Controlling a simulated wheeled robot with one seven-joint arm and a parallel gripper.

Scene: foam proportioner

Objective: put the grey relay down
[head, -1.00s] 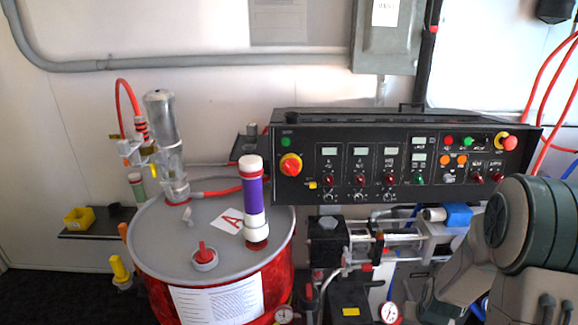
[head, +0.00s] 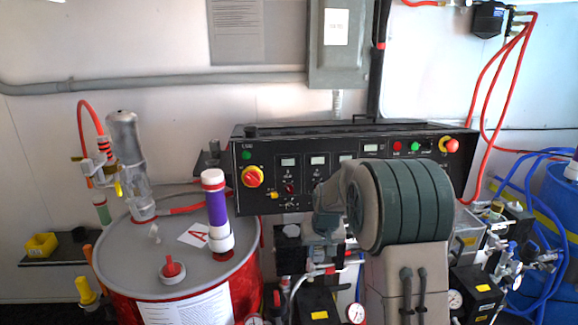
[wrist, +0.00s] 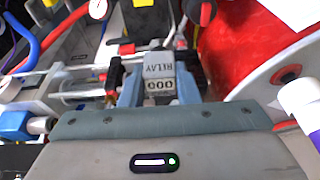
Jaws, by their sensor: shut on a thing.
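The grey relay (wrist: 157,71) shows in the wrist view, a small block lettered RELAY with a white number strip. My gripper (wrist: 158,82) is shut on it, one finger on each side. The relay is held above the pump machinery, and I cannot tell whether it touches anything below. In the head view my arm stands in front of the machine. The relay cannot be made out there.
A black control panel (head: 350,165) stands at the back. A red drum (head: 130,215) with a grey lid and an upright purple-and-white cylinder (head: 217,210) is at the left. Blue and red hoses, gauges and fittings crowd the right side.

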